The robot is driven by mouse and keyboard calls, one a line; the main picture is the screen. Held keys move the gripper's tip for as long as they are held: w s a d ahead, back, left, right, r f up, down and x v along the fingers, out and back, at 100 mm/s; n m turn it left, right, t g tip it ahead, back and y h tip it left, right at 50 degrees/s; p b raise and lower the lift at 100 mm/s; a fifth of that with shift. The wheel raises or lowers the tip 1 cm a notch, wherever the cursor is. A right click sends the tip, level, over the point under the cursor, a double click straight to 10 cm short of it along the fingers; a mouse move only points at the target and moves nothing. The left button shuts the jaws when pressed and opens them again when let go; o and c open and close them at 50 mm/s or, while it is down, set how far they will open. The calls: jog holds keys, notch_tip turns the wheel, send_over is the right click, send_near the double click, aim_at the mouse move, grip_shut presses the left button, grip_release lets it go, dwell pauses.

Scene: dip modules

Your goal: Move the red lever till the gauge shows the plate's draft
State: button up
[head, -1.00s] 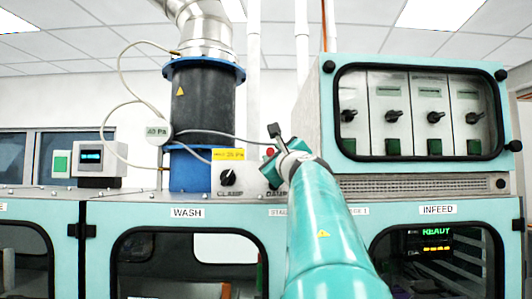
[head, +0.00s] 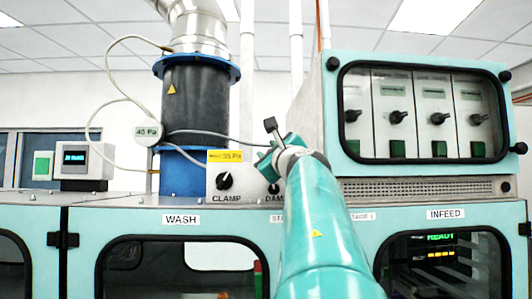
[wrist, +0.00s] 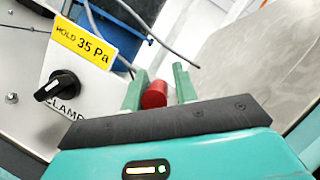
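The red lever's knob (wrist: 154,95) shows between the two green fingers of my gripper (wrist: 158,80) in the wrist view. The fingers are apart, with a gap between the knob and the right finger; I cannot tell whether the left one touches it. In the head view my gripper (head: 266,158) is at the damper panel and hides the lever. The round gauge (head: 147,132) on the duct reads 40 Pa. The yellow plate (head: 225,156) reads 35 Pa; in the wrist view the plate (wrist: 84,40) reads HOLD 35 Pa.
A black CLAMP knob (head: 224,181) sits left of my gripper, and also shows in the wrist view (wrist: 58,88). A large control box (head: 420,160) with several switches stands close on the right. Grey hoses (head: 200,134) run from the duct behind the panel.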

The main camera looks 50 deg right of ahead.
jog(key=shift+w+d+f, duration=0.1)
jog(key=shift+w+d, duration=0.1)
jog(key=shift+w, duration=0.1)
jog(key=shift+s+a, duration=0.15)
jog(key=shift+s, duration=0.15)
jog(key=shift+w, duration=0.15)
grip_shut()
jog(key=shift+w+a+n+y, duration=0.2)
jog(key=shift+w+n+y, duration=0.2)
jog(key=shift+n, duration=0.4)
grip_release()
jog(key=shift+s+f, duration=0.1)
